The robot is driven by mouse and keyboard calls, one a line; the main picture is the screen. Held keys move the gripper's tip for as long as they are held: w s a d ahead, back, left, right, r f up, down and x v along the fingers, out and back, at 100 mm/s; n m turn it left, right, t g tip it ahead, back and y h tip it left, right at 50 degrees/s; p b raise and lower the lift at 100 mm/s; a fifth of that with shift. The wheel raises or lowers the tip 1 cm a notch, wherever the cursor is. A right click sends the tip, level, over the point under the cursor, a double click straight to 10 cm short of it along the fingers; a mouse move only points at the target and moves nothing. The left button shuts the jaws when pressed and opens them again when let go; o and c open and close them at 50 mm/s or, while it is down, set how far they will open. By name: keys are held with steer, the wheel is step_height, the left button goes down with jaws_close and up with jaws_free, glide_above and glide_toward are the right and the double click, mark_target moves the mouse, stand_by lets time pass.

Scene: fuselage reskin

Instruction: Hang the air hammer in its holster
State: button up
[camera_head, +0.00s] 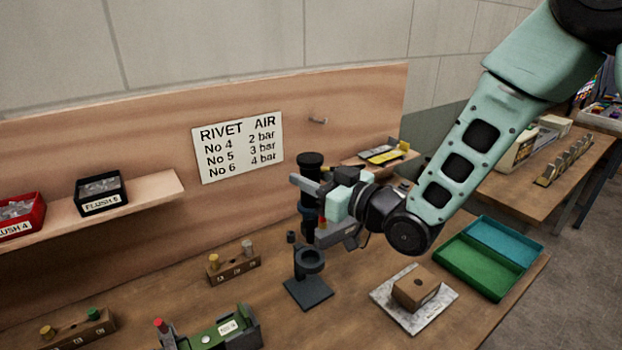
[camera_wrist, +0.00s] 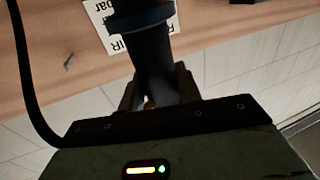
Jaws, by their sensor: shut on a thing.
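The air hammer (camera_head: 310,163) is a dark, upright cylinder with a wide black top and a blue band lower down. My gripper (camera_head: 318,200) is shut on it and holds it above the bench. In the wrist view the dark hammer body (camera_wrist: 152,65) runs between the two fingers (camera_wrist: 157,92). The holster (camera_head: 310,262) is a black ring on a short post with a square base, standing on the bench below the hammer. The hammer's lower end appears close above or behind the ring; I cannot tell whether they touch.
A wooden block with pegs (camera_head: 233,266) stands left of the holster. A brown block on a pale plate (camera_head: 415,300) and a green tray (camera_head: 478,266) lie to the right. A green fixture (camera_head: 222,335) is at the front. The back panel carries a rivet sign (camera_head: 238,147).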

mark_target(311, 237)
steer(key=shift+f+b, duration=6.45)
steer(key=shift+f, duration=0.1)
steer(key=o, duration=1.1)
